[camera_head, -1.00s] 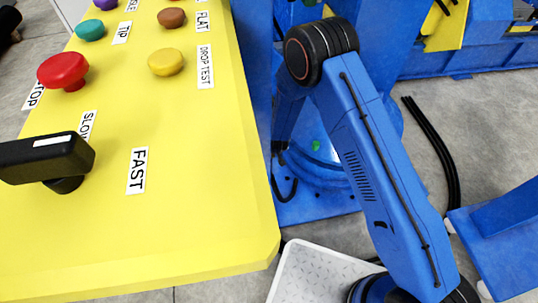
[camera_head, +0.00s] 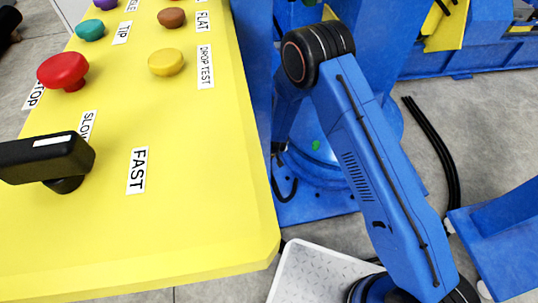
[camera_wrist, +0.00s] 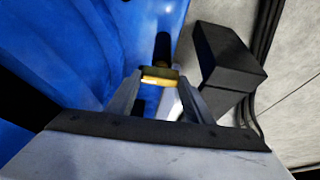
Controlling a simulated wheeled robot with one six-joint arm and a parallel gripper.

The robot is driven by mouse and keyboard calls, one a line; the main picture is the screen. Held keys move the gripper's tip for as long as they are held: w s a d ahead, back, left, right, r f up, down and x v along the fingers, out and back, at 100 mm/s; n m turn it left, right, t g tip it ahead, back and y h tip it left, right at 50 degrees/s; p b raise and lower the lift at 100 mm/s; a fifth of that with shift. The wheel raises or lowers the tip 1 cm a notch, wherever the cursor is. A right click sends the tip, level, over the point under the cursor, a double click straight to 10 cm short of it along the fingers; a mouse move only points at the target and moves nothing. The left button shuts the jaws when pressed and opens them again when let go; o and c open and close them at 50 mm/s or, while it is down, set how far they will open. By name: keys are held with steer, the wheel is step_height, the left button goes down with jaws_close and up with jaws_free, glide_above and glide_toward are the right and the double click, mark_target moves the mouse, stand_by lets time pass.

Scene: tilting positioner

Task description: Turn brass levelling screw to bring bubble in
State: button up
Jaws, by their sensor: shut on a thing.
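The brass levelling screw (camera_wrist: 160,74) shows as a small yellow-gold piece between the fingertips in the wrist view. My gripper (camera_wrist: 161,83) is shut on it, with one grey finger on each side. Most of the screw is hidden by the fingers, and a dark rod-like part stands just beyond it. The bubble is not visible in either view. In the head view my blue arm reaches down past the yellow panel, and my gripper is out of sight there.
A yellow control panel (camera_head: 200,215) with coloured buttons and a black lever (camera_head: 45,158) fills the left of the head view. A blue machine base (camera_head: 315,205) stands behind my arm. In the wrist view a black block (camera_wrist: 228,57) is close right of the fingers, beside black cables (camera_wrist: 268,40).

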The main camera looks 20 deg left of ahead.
steer(key=shift+m+h, duration=0.4)
steer(key=shift+m, duration=0.9)
steer(key=o, duration=1.1)
steer(key=shift+c, duration=0.2)
steer(key=shift+s+r, duration=0.1)
steer(key=v, duration=1.7)
steer(key=shift+s+a, duration=0.15)
steer(key=shift+s, duration=0.15)
